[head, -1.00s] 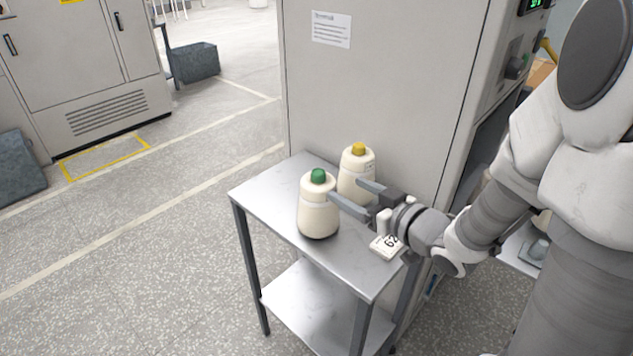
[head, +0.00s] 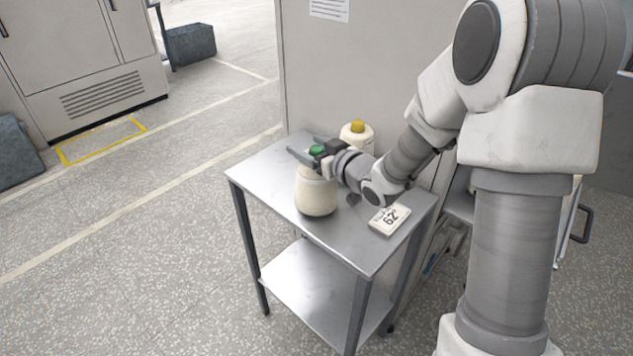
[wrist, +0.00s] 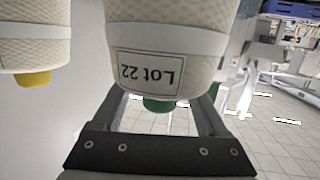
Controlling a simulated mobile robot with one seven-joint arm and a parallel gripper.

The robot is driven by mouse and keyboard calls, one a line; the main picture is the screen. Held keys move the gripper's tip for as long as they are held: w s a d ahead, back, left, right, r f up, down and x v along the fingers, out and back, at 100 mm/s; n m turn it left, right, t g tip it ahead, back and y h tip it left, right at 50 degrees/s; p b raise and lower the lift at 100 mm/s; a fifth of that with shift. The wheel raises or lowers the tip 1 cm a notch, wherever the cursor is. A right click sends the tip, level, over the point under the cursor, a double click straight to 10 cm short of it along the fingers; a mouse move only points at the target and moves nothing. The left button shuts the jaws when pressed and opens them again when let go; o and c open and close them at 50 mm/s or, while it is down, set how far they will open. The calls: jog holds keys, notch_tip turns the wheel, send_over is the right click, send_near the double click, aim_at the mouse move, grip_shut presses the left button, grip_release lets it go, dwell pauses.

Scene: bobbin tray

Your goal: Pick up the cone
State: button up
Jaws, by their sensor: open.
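A cream yarn cone with a green tip (head: 316,196) stands upright on the metal cart near its middle. A second cream cone with a yellow tip (head: 362,138) stands behind it, partly hidden by my arm. My gripper (head: 305,148) is open at the top of the green-tipped cone, with its fingers to either side of the green tip. In the wrist view the green-tipped cone (wrist: 180,45) appears upside down with a "Lot 22" label, between the fingers. The yellow-tipped cone (wrist: 35,48) shows at the left there, outside the fingers. I cannot tell whether the fingers touch the cone.
The cart's top (head: 262,172) is bare at the left and front. A white card marked 62 (head: 389,219) lies near its right edge. A grey cabinet (head: 385,65) stands right behind the cart. Open floor (head: 130,250) lies to the left.

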jog(key=shift+c, duration=0.2)
grip_shut()
dwell(1.3)
